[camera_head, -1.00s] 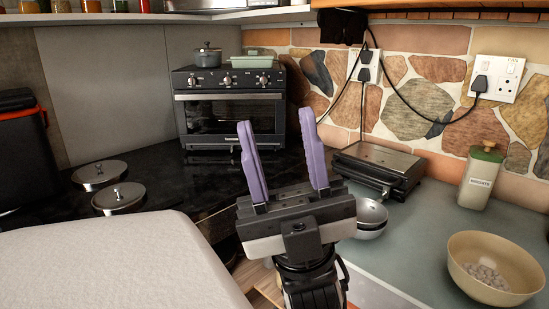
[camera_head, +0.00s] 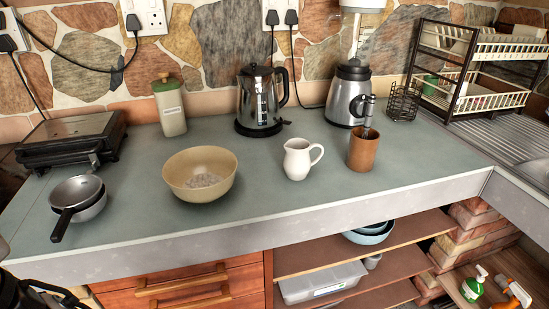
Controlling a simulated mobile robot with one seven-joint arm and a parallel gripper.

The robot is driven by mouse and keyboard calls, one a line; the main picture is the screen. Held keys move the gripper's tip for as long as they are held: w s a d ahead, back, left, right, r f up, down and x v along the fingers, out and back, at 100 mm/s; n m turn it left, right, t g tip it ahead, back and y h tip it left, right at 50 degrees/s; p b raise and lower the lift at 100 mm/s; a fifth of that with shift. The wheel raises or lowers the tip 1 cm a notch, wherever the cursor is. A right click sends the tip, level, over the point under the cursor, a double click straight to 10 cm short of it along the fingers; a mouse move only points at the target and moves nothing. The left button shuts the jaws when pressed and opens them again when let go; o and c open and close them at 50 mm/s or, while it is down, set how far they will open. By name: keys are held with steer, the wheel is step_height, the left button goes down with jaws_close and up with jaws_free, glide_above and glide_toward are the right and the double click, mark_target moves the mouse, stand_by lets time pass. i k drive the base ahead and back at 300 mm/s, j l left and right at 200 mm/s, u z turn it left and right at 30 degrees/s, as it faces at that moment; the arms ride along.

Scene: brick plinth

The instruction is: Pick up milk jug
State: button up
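The milk jug (camera_head: 298,160) is a small white pitcher standing upright on the grey-green counter (camera_head: 250,213). Its handle points right and its spout is at the upper left. It stands between the cream bowl and a brown cup, apart from both. My gripper is not in view now; only a dark part of my arm shows at the lower left corner.
A cream bowl (camera_head: 200,174) stands left of the jug and a brown cup (camera_head: 363,150) with utensils to its right. A kettle (camera_head: 261,100) and a blender (camera_head: 350,92) stand behind. Metal pans (camera_head: 78,198) and a grill (camera_head: 72,138) are at left. Counter before the jug is clear.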

mark_target(297, 163)
steer(key=i+j+z, duration=0.35)
steer(key=j+z, duration=0.15)
steer(key=i+j+z, duration=0.25)
steer(key=k+j, duration=0.1)
